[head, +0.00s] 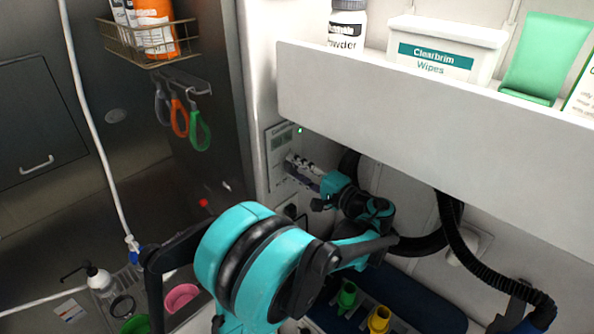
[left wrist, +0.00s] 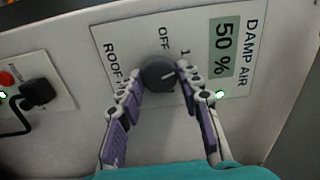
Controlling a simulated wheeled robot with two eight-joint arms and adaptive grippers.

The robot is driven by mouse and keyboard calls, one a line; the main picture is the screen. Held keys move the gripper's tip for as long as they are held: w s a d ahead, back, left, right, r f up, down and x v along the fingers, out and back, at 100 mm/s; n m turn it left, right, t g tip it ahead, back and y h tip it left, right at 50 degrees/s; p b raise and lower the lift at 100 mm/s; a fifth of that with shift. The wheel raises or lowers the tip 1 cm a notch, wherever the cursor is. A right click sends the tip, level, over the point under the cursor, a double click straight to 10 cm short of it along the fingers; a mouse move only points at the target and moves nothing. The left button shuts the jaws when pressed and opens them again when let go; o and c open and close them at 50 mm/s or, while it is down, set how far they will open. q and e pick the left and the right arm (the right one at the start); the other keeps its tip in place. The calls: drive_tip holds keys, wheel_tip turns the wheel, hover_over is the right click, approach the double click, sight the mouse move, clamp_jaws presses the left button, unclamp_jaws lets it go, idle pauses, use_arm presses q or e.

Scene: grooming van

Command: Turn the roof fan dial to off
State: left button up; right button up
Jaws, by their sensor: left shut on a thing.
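The roof fan dial (left wrist: 157,74) is a round dark knob on a pale panel (left wrist: 112,40), which also shows in the head view (head: 280,140). The labels OFF and 1 stand beside the dial, and the word ROOF is partly visible. A light mark on the knob appears to face the 1 side rather than OFF. My left gripper (left wrist: 160,82) has its two fingers on either side of the dial, shut on it. In the head view my left gripper (head: 296,164) reaches the panel under the shelf, and the dial is hidden there.
A display on the panel reads DAMP AIR 50 %, with a green light (left wrist: 219,94) beside it. A red button (left wrist: 6,78) and black plug (left wrist: 38,92) are at left. A white shelf (head: 420,110) overhangs my arm. A black hose (head: 465,245) hangs at right.

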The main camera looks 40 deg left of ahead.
use_arm(q)
drive_tip(key=n, duration=0.5)
drive_tip(key=shift+n+b, duration=0.3)
drive_tip(key=shift+b, duration=0.05)
drive_tip(key=n, duration=0.5)
drive_tip(key=shift+s+n, duration=0.1)
drive_tip(key=shift+n, duration=0.3)
drive_tip(key=o, duration=1.2)
drive_tip(key=shift+c, duration=0.2)
drive_tip(key=shift+d, duration=0.1)
drive_tip(key=s+d, duration=0.1)
drive_tip(key=d, duration=1.1)
